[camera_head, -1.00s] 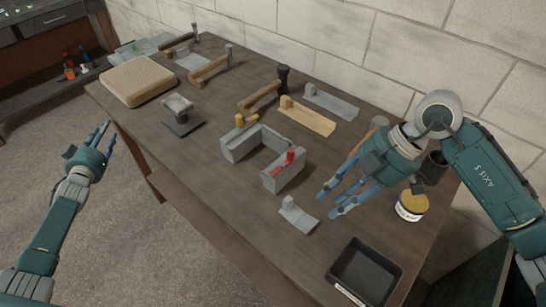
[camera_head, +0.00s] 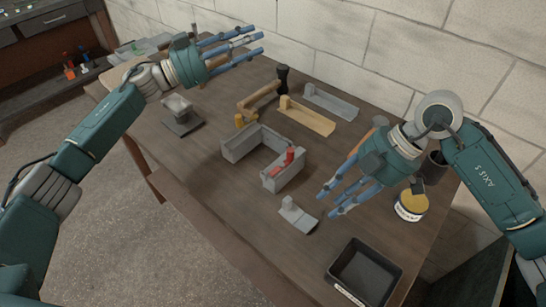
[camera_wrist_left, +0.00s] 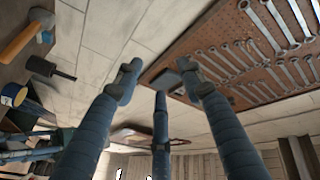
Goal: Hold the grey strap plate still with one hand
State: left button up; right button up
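A long flat grey plate (camera_head: 332,101) with a raised block at one end lies at the back of the bench. A shorter grey plate (camera_head: 299,214) with an upright block lies nearer the front; I cannot tell which is the strap plate. My left gripper (camera_head: 246,42) is above the back left of the bench, left of the long plate, with fingers spread and empty. In the left wrist view its fingers (camera_wrist_left: 160,80) are apart with nothing between them. My right gripper (camera_head: 330,198) is open and empty, just right of and above the shorter plate.
A grey U-shaped frame (camera_head: 240,146) with a red clamp (camera_head: 289,157) stands mid-bench. A yellow plate (camera_head: 308,117) lies behind it. A black tray (camera_head: 365,272) and yellow-lidded tin (camera_head: 411,205) are at the right. Wrenches (camera_wrist_left: 235,65) hang on a pegboard.

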pick_arm(q)
jog(key=s+d+r+m+g, duration=0.2)
jog(key=s+d+m+g, duration=0.35)
jog(key=d, duration=0.35)
jog(key=m+g+y, duration=0.4)
jog(key=g+y, duration=0.3)
jog(key=y, duration=0.7)
send_over(285, 198)
jog(key=w+a, duration=0.3)
notch_tip(285, 198, down, 19)
jog(key=shift+n+g, duration=0.25)
jog(key=x, duration=1)
jog(key=shift+f, duration=0.15)
grip_shut()
pick_arm(e)
jog(key=shift+c, duration=0.3)
